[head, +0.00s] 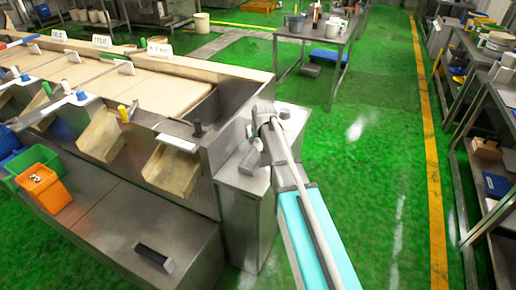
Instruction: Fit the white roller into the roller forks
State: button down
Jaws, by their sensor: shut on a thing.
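My arm reaches in from the bottom right of the head view to the steel pedestal (245,185) at the right end of the long machine. My gripper (254,135) is small in the picture, just above the pedestal's top. It is shut on a small pale piece, which appears to be the white roller (257,141); its outline is hard to make out against the gripper. A grey block-like part (250,160) stands on the pedestal top below the gripper. I cannot tell whether it is the roller forks, or whether the roller touches it.
The long steel machine (210,150) with tan beds and chutes fills the left. Orange (45,195) and green bins stand at its front. A steel table (315,35) stands at the back, shelving at the right. The green floor between is clear.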

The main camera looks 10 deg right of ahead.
aim_at(259, 139)
jog(key=shift+b+x, duration=0.85)
jog(key=shift+x, duration=0.05)
jog(key=shift+d+f+b, duration=0.15)
jog(key=shift+f+b, duration=1)
jog(key=shift+b, duration=0.05)
jog(key=shift+c, duration=0.8)
grip_release()
jog(key=shift+f, duration=0.1)
jog(key=p+v, duration=1.1)
jog(key=v, duration=0.1)
